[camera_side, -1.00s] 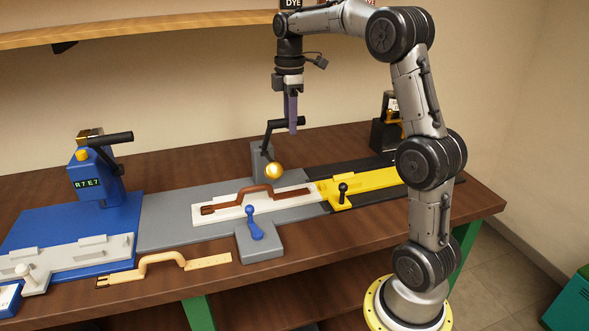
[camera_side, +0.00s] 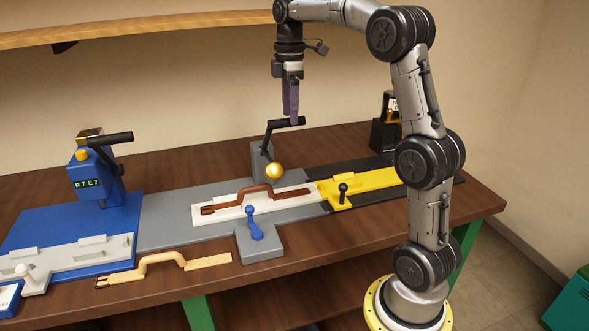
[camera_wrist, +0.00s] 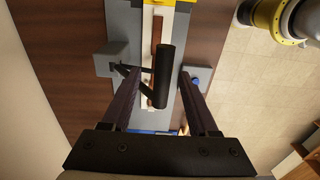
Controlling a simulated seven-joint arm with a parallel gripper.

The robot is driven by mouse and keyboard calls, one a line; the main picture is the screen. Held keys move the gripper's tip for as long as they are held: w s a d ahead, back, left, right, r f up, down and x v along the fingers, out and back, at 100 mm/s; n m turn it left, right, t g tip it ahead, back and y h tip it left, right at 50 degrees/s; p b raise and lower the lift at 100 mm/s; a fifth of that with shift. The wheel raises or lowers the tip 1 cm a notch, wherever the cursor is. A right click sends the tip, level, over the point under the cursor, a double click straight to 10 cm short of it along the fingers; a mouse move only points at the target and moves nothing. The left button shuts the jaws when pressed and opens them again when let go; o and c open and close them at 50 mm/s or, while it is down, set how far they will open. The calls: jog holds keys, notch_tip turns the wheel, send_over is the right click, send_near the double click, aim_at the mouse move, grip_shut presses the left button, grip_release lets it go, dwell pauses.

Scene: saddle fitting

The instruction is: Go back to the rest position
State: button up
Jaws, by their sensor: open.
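My gripper (camera_side: 291,115) is open and empty, pointing down above the bench near the black lever handle (camera_side: 284,123) in the side view. In the wrist view its two purple fingers stand apart, with the black lever handle (camera_wrist: 163,76) showing below and between them. In the side view, a brown saddle-shaped part (camera_side: 250,193) lies in the white tray (camera_side: 232,213) on the grey fixture. A tan part (camera_side: 165,264) of similar shape lies on the wood in front. Whether the gripper touches the lever is hard to tell.
A blue station (camera_side: 100,185) with a display stands at left. A yellow slide (camera_side: 370,183) lies at right on a black rail. A blue clamp lever (camera_side: 254,225) sits at the front of the fixture. A wooden shelf (camera_side: 150,32) runs along the back wall.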

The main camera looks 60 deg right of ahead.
jog(key=shift+r, duration=1.6)
jog(key=shift+a, duration=0.2)
jog(key=s+a+r+n+t, duration=0.1)
jog(key=s+a+r, duration=0.2)
jog(key=s+a, duration=0.3)
jog(key=s+a+r+t, duration=0.2)
jog(key=s+a, duration=0.2)
jog(key=a, duration=0.5)
jog(key=s+a+f+m+t, duration=0.1)
jog(key=s+a+f+m, duration=0.1)
jog(key=s+f+m, duration=0.3)
jog(key=s+a+f+m+t, duration=0.1)
jog(key=s+a+f+m, duration=0.2)
jog(key=f, duration=0.6)
jog(key=s+m, duration=0.2)
jog(key=shift+s+a+t, duration=0.25)
jog(key=shift+s+t, duration=0.05)
jog(key=shift+s, duration=0.05)
